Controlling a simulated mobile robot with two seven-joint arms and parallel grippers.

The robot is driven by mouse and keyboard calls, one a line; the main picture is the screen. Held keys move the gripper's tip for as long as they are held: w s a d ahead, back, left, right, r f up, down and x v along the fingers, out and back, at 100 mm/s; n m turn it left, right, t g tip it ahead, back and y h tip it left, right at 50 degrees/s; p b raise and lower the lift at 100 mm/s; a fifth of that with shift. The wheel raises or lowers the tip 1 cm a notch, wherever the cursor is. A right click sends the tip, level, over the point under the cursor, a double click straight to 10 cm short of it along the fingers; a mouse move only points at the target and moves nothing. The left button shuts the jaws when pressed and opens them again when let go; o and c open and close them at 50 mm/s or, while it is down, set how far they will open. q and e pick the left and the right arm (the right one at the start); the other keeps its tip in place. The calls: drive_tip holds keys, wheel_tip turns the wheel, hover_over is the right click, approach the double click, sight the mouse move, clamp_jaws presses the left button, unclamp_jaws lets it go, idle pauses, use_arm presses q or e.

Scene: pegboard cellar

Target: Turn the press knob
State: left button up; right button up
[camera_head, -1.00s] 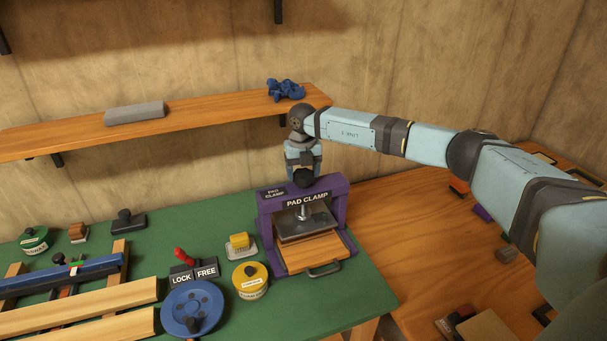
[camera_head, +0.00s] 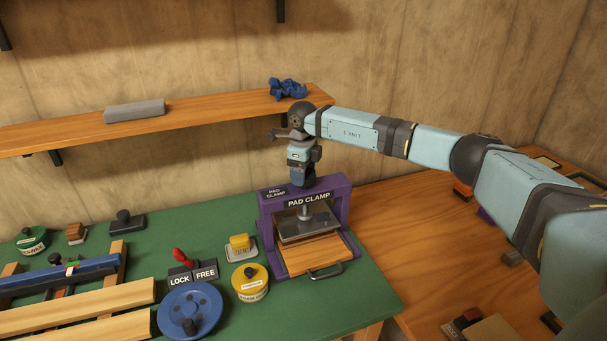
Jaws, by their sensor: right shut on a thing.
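The purple press (camera_head: 264,216), labelled PAD CLAMP, stands at the right end of the green bench. Its grey plate (camera_head: 303,228) hangs on a screw above a wooden drawer (camera_head: 313,255) with a dark handle. My right gripper (camera_head: 302,182) points down on top of the press frame, at the place of the knob. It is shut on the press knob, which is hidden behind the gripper. My left gripper is not in view.
A wooden shelf (camera_head: 210,113) with a grey block (camera_head: 135,110) and a blue cloth (camera_head: 287,89) runs behind the arm. A blue handwheel (camera_head: 178,304), red lever (camera_head: 180,256) and yellow tin (camera_head: 250,285) stand left of the press.

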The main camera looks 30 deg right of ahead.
drive_tip(key=n+b, duration=0.1)
drive_tip(key=n, duration=0.3)
drive_tip(key=shift+a+n, duration=0.1)
drive_tip(key=shift+n, duration=0.2)
drive_tip(key=n+b, duration=0.1)
drive_tip(key=n, duration=0.2)
drive_tip(key=shift+s+n, duration=0.15)
drive_tip(key=shift+n, duration=0.25)
drive_tip(key=n, duration=0.3)
drive_tip(key=shift+s+b, duration=0.1)
drive_tip(key=shift+b, duration=0.3)
drive_tip(key=n, duration=0.4)
drive_tip(key=shift+s+r+b, duration=0.1)
drive_tip(key=shift+b, duration=0.25)
drive_tip(key=n+b, duration=0.1)
drive_tip(key=n, duration=0.5)
drive_tip(key=shift+s, duration=0.15)
drive_tip(key=n, duration=0.4)
drive_tip(key=shift+d, duration=0.2)
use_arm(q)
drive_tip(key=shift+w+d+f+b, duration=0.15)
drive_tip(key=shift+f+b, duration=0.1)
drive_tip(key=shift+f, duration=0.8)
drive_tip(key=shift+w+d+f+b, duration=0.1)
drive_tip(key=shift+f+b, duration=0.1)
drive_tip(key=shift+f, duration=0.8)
use_arm(e)
drive_tip(key=shift+d+n, duration=0.1)
drive_tip(key=shift+n, duration=1.7)
